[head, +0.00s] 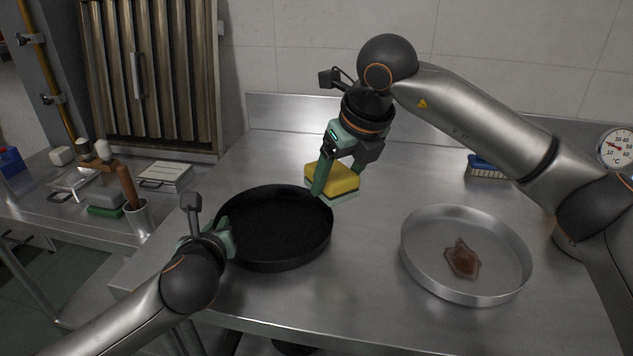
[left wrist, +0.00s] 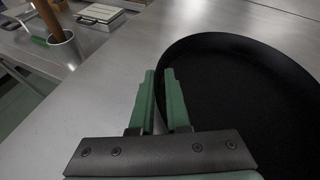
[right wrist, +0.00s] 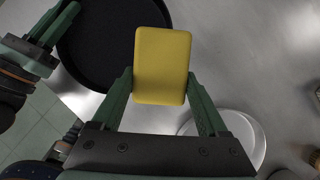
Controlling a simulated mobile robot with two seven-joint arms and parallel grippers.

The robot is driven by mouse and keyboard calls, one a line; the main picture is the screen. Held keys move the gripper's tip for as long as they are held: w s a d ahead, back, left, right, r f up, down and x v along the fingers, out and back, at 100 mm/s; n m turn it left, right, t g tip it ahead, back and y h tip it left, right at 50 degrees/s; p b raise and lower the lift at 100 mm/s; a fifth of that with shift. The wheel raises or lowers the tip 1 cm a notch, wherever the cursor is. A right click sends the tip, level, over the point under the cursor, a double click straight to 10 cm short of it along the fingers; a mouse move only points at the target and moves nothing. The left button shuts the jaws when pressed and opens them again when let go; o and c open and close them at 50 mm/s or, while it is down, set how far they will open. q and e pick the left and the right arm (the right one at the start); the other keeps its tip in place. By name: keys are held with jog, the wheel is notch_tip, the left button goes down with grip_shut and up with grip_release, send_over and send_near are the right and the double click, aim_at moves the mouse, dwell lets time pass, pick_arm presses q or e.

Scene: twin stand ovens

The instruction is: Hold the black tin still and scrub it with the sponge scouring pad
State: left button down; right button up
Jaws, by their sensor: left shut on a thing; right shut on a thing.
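The black tin (head: 280,222) is a round, shallow pan lying flat on the steel table, and it also shows in the left wrist view (left wrist: 240,100). My left gripper (head: 222,238) is shut on the tin's left rim; its green fingers also show in the left wrist view (left wrist: 165,85). My right gripper (head: 338,178) is shut on the sponge scouring pad (head: 334,180), yellow with a pale green underside. In the right wrist view the sponge (right wrist: 162,66) sits between the fingers.
A silver round tin (head: 413,238) with a brown stain stands to the right. A blue brush (head: 487,167) lies at the back right. A dial thermometer (head: 616,148) is at the far right. A utensil pot (head: 139,216) and trays stand on the left table.

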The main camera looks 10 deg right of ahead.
pick_arm(q)
jog(key=shift+f, duration=0.25)
jog(key=c, duration=0.8)
grip_release()
jog(key=shift+r, duration=0.15)
jog(key=v, duration=1)
jog(key=shift+s+r, duration=0.2)
jog(key=shift+s, duration=0.05)
jog(key=shift+s+r, duration=0.25)
jog(key=shift+s, duration=0.4)
